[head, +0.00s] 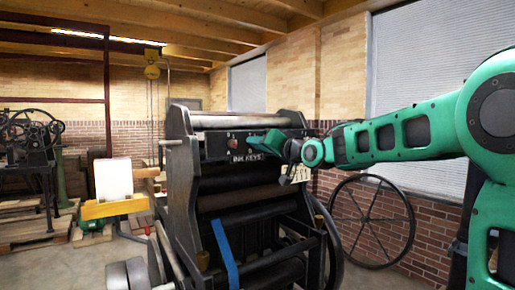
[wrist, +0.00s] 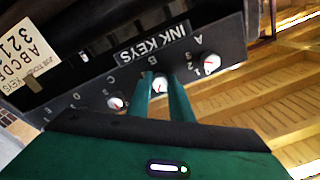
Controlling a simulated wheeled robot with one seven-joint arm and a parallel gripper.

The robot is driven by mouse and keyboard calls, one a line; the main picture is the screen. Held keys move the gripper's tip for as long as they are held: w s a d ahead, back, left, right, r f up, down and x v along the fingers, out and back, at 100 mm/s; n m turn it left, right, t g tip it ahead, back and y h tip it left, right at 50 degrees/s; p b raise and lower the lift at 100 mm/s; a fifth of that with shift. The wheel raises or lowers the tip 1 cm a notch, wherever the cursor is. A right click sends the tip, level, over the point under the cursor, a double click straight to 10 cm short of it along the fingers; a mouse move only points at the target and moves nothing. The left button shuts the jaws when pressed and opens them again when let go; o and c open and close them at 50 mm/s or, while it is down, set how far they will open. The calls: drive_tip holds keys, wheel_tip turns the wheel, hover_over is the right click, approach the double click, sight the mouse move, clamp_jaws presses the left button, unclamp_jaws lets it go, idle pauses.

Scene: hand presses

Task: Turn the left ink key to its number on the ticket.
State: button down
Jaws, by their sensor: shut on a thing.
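The dark ink-key panel (head: 247,158) is on the front of the black press. My gripper (head: 252,142) reaches it from the right. In the wrist view three white keys with red pointer marks show. The two green fingers of my gripper (wrist: 160,80) are shut on the middle ink key (wrist: 160,84). The left ink key (head: 229,135) is free in the head view; it appears to be the right-hand key (wrist: 211,62) in the wrist view, beside digits. Another key (wrist: 115,103) is free. The ticket (wrist: 27,50) has letters and digits; their pairing is unclear.
A black spoked wheel (head: 372,220) stands right of the press by the brick wall. A blue strap (head: 224,255) hangs at the press front. A yellow-framed stand (head: 115,207) and another machine (head: 35,145) are at the left. Floor shows between them.

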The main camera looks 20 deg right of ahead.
drive_tip(key=shift+w+d+m+h, duration=0.1)
drive_tip(key=shift+d+m+h, duration=0.05)
drive_tip(key=shift+m, duration=1.8)
drive_tip(key=shift+d+m+h, duration=0.15)
drive_tip(key=shift+m, duration=1.8)
drive_tip(key=shift+f, duration=0.1)
drive_tip(key=c, duration=1.6)
unclamp_jaws()
drive_tip(key=shift+d, duration=0.1)
drive_tip(key=shift+a, duration=0.2)
drive_tip(key=v, duration=1)
drive_tip(key=shift+s+d+f, duration=0.15)
drive_tip(key=shift+s, duration=0.2)
